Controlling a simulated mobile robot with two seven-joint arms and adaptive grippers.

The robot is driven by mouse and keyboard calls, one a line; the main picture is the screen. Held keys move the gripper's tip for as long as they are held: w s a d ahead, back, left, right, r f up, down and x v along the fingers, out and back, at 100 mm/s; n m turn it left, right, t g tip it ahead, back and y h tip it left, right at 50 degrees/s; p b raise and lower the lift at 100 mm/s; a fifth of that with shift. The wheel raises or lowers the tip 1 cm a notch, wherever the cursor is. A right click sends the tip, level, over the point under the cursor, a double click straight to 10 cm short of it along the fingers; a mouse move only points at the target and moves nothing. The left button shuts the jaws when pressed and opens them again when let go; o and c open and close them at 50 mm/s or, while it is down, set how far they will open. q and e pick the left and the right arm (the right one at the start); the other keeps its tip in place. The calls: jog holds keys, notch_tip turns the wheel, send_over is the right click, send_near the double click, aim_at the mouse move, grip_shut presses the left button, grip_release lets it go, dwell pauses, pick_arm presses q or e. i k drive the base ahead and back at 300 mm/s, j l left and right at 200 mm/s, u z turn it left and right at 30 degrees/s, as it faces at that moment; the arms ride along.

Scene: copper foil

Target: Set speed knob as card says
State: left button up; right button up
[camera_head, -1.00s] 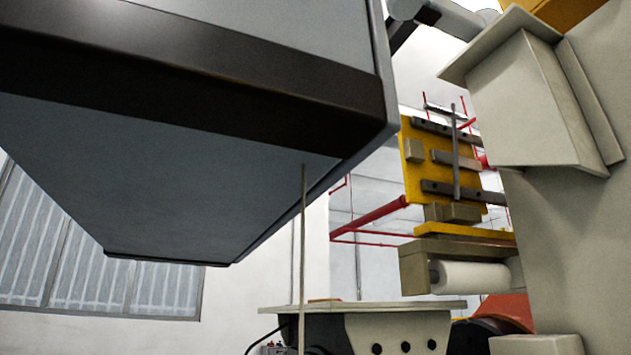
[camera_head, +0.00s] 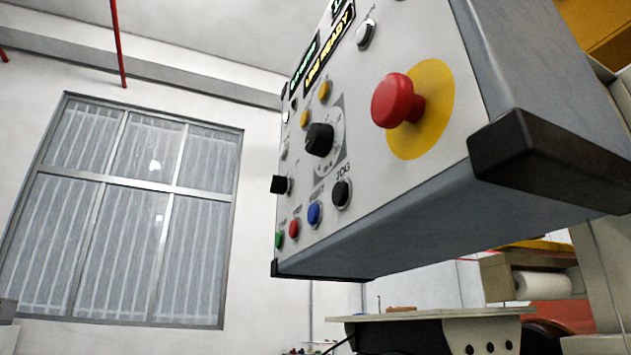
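A control panel (camera_head: 375,172) hangs in the middle of the view, its face turned left and seen from below at a slant. A black knob (camera_head: 319,139) sits on a grey dial plate with markings around it; I cannot read its setting. Another black knob (camera_head: 279,184) is at the panel's left edge. A black button (camera_head: 342,193) lies below the dial under a "JOG" label. I cannot make out a card. Neither of my grippers is in view.
A red mushroom button (camera_head: 397,100) on a yellow disc juts from the panel. Green, red and blue buttons line its lower edge, with lit displays (camera_head: 328,52) above. A bench top (camera_head: 430,315) stands below. A white roll (camera_head: 543,284) is at the right.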

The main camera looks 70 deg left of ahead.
aim_at(319, 138)
jog(key=k+u, duration=0.1)
jog(key=u, duration=0.35)
jog(key=k+u, duration=0.1)
jog(key=u, duration=0.4)
jog(key=k+j+u, duration=0.1)
jog(key=u, duration=2.55)
jog(key=i+j+u, duration=0.1)
jog(key=u, duration=0.3)
jog(key=i+u, duration=0.1)
jog(key=u, duration=0.75)
jog(key=i+z, duration=0.7)
jog(key=i+j+z, duration=0.35)
jog(key=i+l+z, duration=0.15)
jog(key=i+z, duration=0.2)
jog(key=i, duration=0.45)
jog(key=i+j+z, duration=0.1)
jog(key=i+z, duration=0.3)
jog(key=i, duration=0.4)
jog(key=i+z, duration=0.15)
jog(key=z, duration=3.3)
